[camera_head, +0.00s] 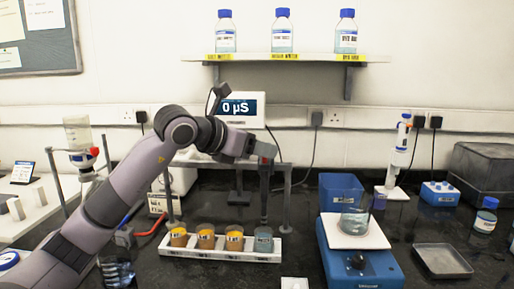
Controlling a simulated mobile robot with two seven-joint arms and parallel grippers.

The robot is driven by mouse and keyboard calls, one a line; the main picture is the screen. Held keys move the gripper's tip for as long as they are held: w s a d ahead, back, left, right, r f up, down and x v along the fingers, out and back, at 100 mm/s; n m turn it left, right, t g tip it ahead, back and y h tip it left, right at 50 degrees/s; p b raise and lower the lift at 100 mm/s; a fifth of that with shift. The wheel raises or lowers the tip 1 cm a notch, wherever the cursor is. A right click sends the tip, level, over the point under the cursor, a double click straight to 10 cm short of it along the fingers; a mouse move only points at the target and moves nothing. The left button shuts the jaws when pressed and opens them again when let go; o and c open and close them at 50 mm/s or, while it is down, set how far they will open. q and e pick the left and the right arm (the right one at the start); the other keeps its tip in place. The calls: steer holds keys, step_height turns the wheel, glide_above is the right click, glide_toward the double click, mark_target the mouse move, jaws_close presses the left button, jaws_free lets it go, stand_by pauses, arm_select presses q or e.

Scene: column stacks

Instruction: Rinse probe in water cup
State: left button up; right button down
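My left gripper (265,151) reaches in from the left and appears shut on the upper end of a dark probe (264,186). The probe hangs upright, and its lower end is just above or at the rim of a grey-blue cup (263,242); I cannot tell whether the tip is inside. This cup is the rightmost in a white rack (215,253). Three cups with orange contents, the nearest to it being the orange cup (234,239), stand to its left. A meter display (239,106) behind reads 0 µS. My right gripper is not in view.
A blue scale (362,264) with a glass beaker (354,222) stands right of the rack. A grey stand (286,195) rises behind the rack. A grey tray (441,261) and a blue-capped bottle (485,217) are at the right. Three bottles stand on a wall shelf (285,57).

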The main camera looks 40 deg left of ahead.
arm_select(q)
steer(key=b+v, duration=0.2)
steer(key=v, duration=0.5)
steer(key=shift+s+a, duration=0.1)
stand_by(0.5)
